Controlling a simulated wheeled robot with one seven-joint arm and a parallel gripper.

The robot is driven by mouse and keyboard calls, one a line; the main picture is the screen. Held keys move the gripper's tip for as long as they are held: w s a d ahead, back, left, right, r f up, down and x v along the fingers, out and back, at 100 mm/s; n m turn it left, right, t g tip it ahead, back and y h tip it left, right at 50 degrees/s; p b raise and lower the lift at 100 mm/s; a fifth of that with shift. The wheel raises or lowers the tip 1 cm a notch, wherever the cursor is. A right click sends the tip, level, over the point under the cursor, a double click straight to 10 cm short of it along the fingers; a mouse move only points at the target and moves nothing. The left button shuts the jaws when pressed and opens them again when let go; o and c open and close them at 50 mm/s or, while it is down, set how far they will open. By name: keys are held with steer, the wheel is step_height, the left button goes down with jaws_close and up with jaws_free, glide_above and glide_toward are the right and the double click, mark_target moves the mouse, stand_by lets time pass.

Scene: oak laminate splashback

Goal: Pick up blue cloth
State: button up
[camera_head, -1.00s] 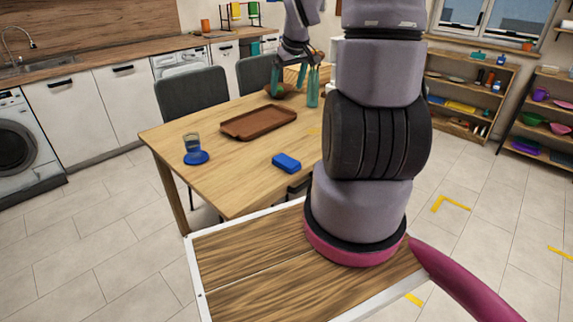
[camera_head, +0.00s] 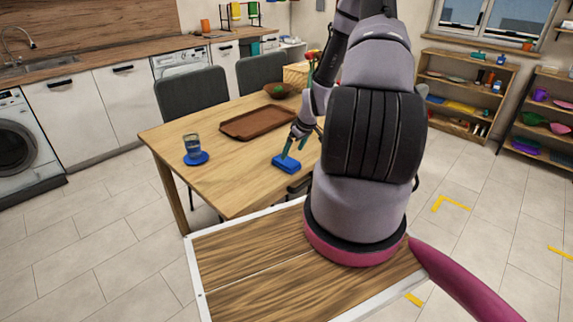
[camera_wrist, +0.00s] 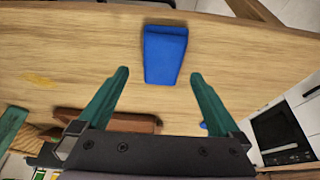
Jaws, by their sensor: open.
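The blue cloth (camera_head: 287,164) lies folded in a small block on the wooden table, near its front edge. In the wrist view the blue cloth (camera_wrist: 164,55) lies ahead of the fingertips, roughly centred between them. My gripper (camera_head: 289,154) is just above the cloth in the head view, pointing down at it. In the wrist view my gripper (camera_wrist: 159,74) has its two green fingers spread wide with nothing between them. I cannot tell from the head view whether a fingertip touches the cloth.
A brown tray (camera_head: 258,123) lies behind the cloth on the table (camera_head: 222,172). A bowl (camera_head: 277,90) sits at the far side. The table between saucer and cloth is clear.

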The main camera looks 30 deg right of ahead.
mark_target(287, 161)
steer(key=shift+a+x, duration=0.1)
steer(key=shift+x, duration=1.45)
steer(key=shift+a+x, duration=0.15)
steer(key=shift+x, duration=1.4)
steer(key=shift+r, duration=0.1)
steer(key=c, duration=1.3)
step_height(287, 161, up, 10)
steer(key=shift+c, duration=0.2)
steer(key=o, duration=0.7)
steer(key=c, duration=0.4)
steer(key=shift+w, duration=0.1)
